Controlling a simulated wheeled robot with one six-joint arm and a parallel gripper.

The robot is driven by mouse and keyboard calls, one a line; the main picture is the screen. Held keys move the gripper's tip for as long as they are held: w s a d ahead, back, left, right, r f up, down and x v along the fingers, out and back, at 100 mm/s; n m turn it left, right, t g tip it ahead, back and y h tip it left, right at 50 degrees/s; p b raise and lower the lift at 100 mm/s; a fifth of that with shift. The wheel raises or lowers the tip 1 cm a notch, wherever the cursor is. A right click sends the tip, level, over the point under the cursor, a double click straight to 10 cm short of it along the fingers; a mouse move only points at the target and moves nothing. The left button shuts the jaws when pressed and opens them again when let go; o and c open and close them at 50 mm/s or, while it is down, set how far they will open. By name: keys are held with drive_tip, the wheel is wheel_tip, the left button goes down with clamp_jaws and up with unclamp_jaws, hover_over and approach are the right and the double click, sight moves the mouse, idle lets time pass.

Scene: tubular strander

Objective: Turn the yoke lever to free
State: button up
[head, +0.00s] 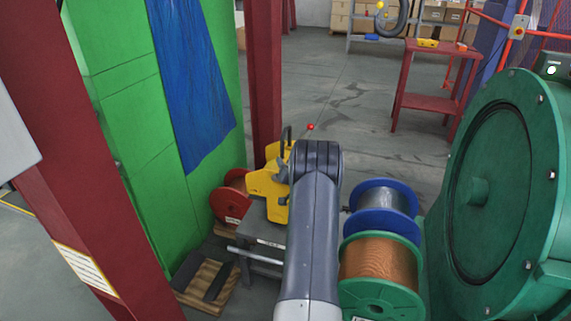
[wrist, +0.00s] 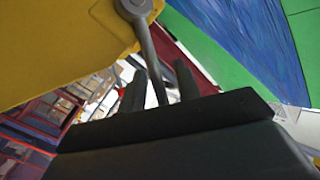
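The yellow yoke (head: 268,187) stands on a grey stand left of my arm in the head view. A thin lever with a red knob (head: 310,127) rises beside it, partly hidden by my arm. In the wrist view the yellow yoke (wrist: 60,45) fills the upper left. The grey yoke lever (wrist: 154,60) runs from a round pivot at its edge down between my fingers. My gripper (wrist: 160,85) is open, one dark finger on each side of the lever, with a visible gap on both sides. My gripper is hidden behind my arm in the head view.
A blue spool (head: 385,205) and a copper-wound green spool (head: 382,262) stand close right of my arm. A large green machine wheel (head: 495,180) is further right. A green cabinet (head: 140,110) and dark red posts (head: 264,80) stand left.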

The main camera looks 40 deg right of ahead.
drive_tip(key=shift+w, duration=0.2)
drive_tip(key=shift+c, duration=0.5)
clamp_jaws()
